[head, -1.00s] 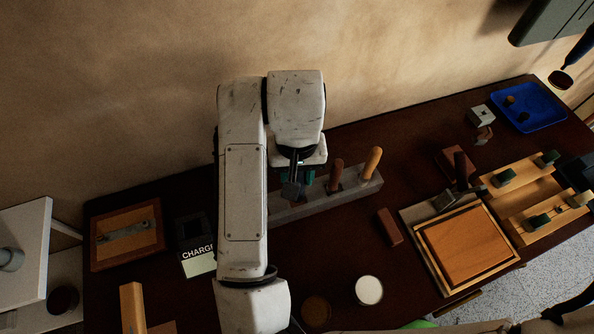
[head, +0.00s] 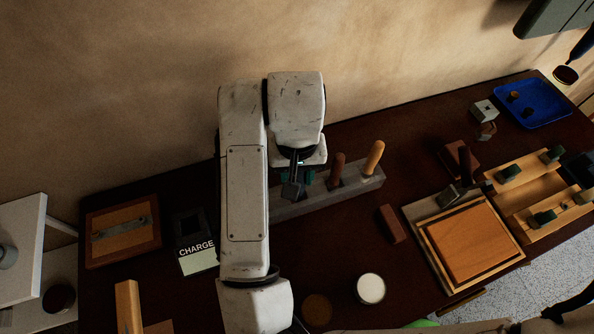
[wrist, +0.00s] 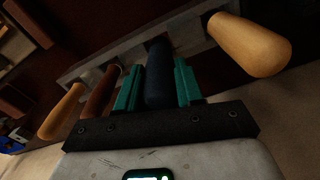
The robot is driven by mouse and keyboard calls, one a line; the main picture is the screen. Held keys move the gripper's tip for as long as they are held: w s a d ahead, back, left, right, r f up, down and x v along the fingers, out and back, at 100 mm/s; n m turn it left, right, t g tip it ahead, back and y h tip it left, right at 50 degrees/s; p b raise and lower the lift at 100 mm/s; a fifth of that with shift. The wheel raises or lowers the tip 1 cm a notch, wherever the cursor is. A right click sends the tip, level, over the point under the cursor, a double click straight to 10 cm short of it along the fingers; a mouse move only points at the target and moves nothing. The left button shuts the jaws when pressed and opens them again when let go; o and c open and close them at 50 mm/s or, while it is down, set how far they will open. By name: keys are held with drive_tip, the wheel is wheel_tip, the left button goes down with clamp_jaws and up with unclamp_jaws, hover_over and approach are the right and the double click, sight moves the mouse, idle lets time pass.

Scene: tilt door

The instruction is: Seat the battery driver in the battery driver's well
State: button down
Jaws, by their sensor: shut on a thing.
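My gripper (wrist: 158,88) is shut on a dark blue handle (wrist: 158,70), which I take to be the battery driver. Its teal fingers stand on either side of the handle. In the head view my gripper (head: 298,182) is at the left part of a grey rack (head: 345,190), mostly behind my arm. The driver's lower end is hidden, so I cannot tell whether it is in the rack or above it. A black charger (head: 190,226) marked CHARGE, with a dark square opening, stands left of my arm. I cannot tell which opening is the driver's well.
A brown handle (head: 337,168) and an orange handle (head: 373,158) stand in the rack. The wrist view shows a pale wooden handle (wrist: 250,45) on the other side. A reddish block (head: 391,223) and a white round thing (head: 370,288) lie in front. Dark table is bare between.

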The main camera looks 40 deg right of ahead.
drive_tip(key=shift+f+b, duration=0.35)
drive_tip(key=shift+f, duration=0.15)
drive_tip(key=c, duration=0.6)
unclamp_jaws()
drive_tip(key=shift+c, duration=0.2)
wheel_tip(320, 180, up, 11)
drive_tip(key=shift+f+p, duration=0.1)
drive_tip(key=shift+p, duration=0.95)
